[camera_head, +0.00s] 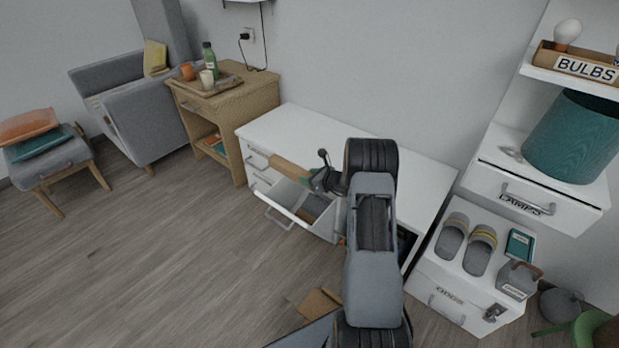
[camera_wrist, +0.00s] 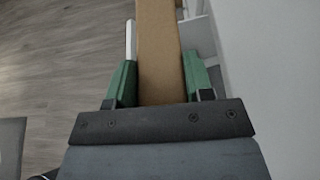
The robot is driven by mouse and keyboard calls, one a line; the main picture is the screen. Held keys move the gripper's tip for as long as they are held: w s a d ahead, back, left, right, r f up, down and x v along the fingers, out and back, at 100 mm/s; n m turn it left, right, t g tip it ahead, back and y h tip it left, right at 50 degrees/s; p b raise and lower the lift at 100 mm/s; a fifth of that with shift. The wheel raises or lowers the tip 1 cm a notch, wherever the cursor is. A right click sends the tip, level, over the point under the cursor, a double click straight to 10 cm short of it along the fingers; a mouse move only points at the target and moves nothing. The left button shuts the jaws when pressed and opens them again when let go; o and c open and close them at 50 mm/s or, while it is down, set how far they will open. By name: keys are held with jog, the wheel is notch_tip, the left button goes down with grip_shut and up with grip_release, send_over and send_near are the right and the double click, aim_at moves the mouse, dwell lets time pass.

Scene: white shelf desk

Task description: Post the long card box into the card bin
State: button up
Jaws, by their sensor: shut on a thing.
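My gripper (camera_head: 319,180) is shut on the long brown card box (camera_head: 290,169). In the wrist view, the green fingers of the gripper (camera_wrist: 160,78) press on both sides of the box (camera_wrist: 160,40), which runs forward out of the top of the picture. In the head view, the box sticks out to the left, above an open white front (camera_head: 286,208) with a handle in the low white desk. This pulled-out compartment may be the card bin, but I see no label on it. The box's near end is hidden by the gripper.
The white desk top (camera_head: 300,128) is mostly bare. A wooden side table (camera_head: 240,95) stands to the left. A white cabinet with slippers (camera_head: 452,236) stands to the right. A brown cardboard item (camera_head: 318,302) lies low beside my arm.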

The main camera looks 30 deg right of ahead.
notch_tip(320, 180, down, 9)
jog(key=b, duration=0.7)
jog(key=shift+f, duration=0.15)
jog(key=o, duration=1)
jog(key=shift+p+v, duration=2.25)
jog(key=shift+v, duration=4.65)
